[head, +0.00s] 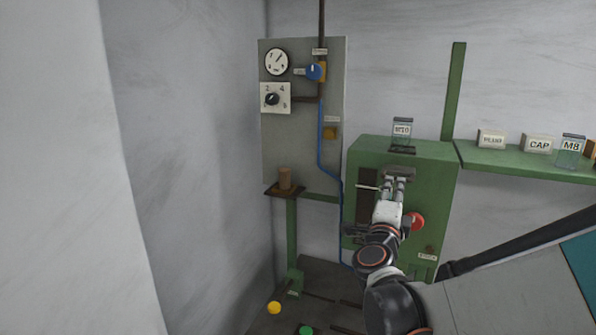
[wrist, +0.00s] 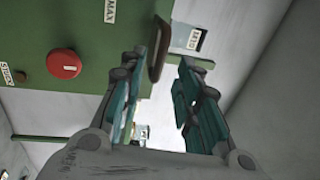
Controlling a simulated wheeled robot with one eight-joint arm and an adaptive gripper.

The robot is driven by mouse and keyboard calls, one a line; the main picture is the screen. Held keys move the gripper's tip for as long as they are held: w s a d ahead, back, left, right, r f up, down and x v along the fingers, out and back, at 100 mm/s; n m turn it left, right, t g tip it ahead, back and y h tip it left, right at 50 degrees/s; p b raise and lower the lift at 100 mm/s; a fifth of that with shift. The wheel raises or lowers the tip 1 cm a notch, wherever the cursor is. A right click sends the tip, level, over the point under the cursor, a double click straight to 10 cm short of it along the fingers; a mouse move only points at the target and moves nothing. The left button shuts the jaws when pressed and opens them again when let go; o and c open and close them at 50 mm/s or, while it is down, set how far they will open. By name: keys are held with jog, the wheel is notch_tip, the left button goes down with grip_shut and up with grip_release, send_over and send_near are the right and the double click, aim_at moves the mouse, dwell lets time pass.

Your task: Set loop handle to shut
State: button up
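I cannot tell for sure which part is the loop handle, as the labels are too small to read. On the grey panel (head: 300,170) in the head view are a blue round handle (head: 315,72) on the pipe and a small yellow-orange fitting (head: 330,133), each below a label. My gripper (head: 395,186) is at the front of the green machine (head: 435,165), away from the panel. In the wrist view my gripper (wrist: 165,78) is open, with nothing held between its fingers. A brown bar (wrist: 159,50) on the machine shows by the left finger; contact is unclear.
A red button (head: 415,221) is beside my wrist and also shows in the wrist view (wrist: 64,64). A gauge (head: 276,61) and a dial (head: 271,99) are on the panel. A brown cylinder (head: 285,178) stands on a small shelf. A green shelf (head: 520,162) with labelled items is at right.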

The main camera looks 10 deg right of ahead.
aim_at(396, 180)
jog(key=p+x, duration=0.1)
jog(key=x, duration=0.6)
jog(key=shift+c, duration=0.5)
grip_shut()
